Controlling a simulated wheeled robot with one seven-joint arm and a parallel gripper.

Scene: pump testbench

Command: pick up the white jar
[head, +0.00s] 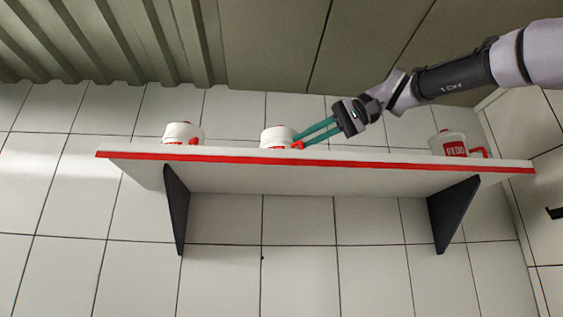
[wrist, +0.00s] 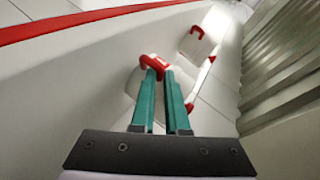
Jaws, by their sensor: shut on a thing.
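A white jar (head: 276,133) with a red handle stands at the middle of the raised shelf (head: 330,174). Its lower part is partly hidden by the shelf's front edge. My gripper (head: 297,139) reaches it from the right with two green fingers. In the wrist view, the fingertips (wrist: 158,72) are close together, shut on the jar's red handle (wrist: 152,62). The jar's pale body shows behind the fingers and is partly hidden by them. The jar looks upright; I cannot tell whether it is clear of the shelf.
A second white jar (head: 183,131) stands on the shelf to the left; it also shows in the wrist view (wrist: 197,46). A third, with red lettering (head: 449,143), stands at the right end. A tiled wall and ribbed panel (wrist: 285,65) lie close behind. Shelf stretches between jars look clear.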

